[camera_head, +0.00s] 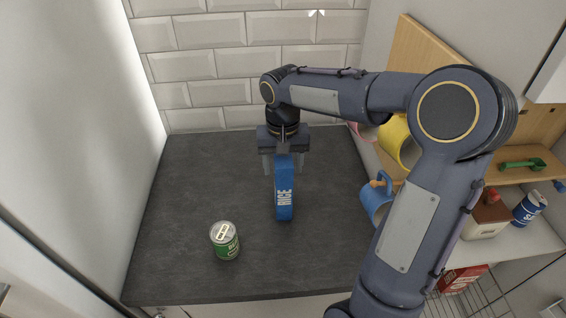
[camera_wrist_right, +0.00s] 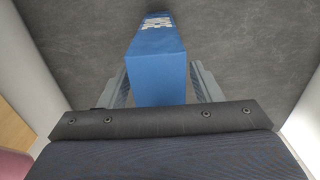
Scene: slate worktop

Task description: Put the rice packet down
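The rice packet (camera_head: 284,190) is a tall narrow blue box with white RICE lettering, near the middle of the worktop. It appears upright on the worktop, though its base contact is hard to make out. My right gripper (camera_head: 284,168) points down over it, with its fingers spread on either side of the packet's upper part. A narrow gap shows beside the packet, so the gripper looks open. In the right wrist view, the packet (camera_wrist_right: 157,75) stands between the two grey fingers (camera_wrist_right: 160,85). My left gripper is out of view.
A green can (camera_head: 225,241) stands on the slate worktop (camera_head: 190,185), left of and nearer than the packet. A blue mug (camera_head: 376,203) and a yellow mug (camera_head: 397,141) are at the right, partly behind my arm. The back left of the worktop is clear.

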